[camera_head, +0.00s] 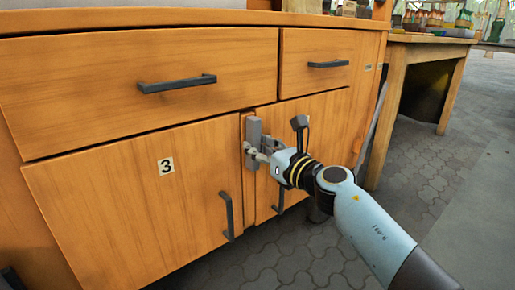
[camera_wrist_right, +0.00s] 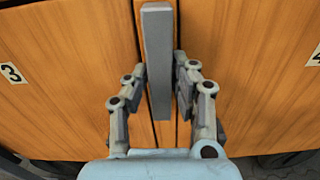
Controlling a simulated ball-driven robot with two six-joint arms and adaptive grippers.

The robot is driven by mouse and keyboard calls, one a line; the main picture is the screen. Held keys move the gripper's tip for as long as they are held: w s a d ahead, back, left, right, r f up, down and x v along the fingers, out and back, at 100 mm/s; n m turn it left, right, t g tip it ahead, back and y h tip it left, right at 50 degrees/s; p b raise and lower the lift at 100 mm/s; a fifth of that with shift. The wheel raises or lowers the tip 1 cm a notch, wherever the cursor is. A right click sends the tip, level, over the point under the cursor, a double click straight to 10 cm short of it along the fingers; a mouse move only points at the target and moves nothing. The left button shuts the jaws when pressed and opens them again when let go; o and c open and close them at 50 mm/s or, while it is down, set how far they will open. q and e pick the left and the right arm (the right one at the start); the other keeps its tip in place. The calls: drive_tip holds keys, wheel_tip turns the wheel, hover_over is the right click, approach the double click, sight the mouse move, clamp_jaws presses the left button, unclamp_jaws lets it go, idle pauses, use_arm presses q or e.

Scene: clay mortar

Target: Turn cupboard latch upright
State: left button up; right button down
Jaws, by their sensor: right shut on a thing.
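The cupboard latch (camera_head: 253,129) is a grey bar on the front of the wooden cupboard, at the seam between the two lower doors. It stands about upright, and in the right wrist view the latch (camera_wrist_right: 157,50) runs nearly straight up and down. My right gripper (camera_head: 254,154) is shut on the latch, with one finger on each side. In the right wrist view the gripper (camera_wrist_right: 162,78) straddles the bar's middle, and the bar's top sticks out beyond the fingers. My left gripper is not in view.
The left door (camera_head: 110,195) bears a 3 label and a dark handle (camera_head: 227,215). The right door's handle (camera_head: 279,200) is beside my wrist. Two drawers with dark handles (camera_head: 177,84) are above. A wooden table (camera_head: 425,40) stands at the right; the paved floor (camera_head: 300,262) is open in front.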

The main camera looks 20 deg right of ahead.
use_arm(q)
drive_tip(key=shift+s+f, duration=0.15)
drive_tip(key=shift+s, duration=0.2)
use_arm(e)
drive_tip(key=shift+f+n, duration=0.15)
drive_tip(key=shift+n, duration=0.15)
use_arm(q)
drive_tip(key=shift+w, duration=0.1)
use_arm(e)
drive_tip(key=c, duration=1.3)
unclamp_jaws()
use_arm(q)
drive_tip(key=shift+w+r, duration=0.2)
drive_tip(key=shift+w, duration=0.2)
use_arm(e)
drive_tip(key=shift+o, duration=0.9)
drive_tip(key=shift+s+d, duration=0.1)
drive_tip(key=shift+s, duration=0.2)
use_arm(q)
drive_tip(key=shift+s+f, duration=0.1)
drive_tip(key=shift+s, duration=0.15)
use_arm(e)
drive_tip(key=v, duration=1.1)
drive_tip(key=shift+s, duration=0.25)
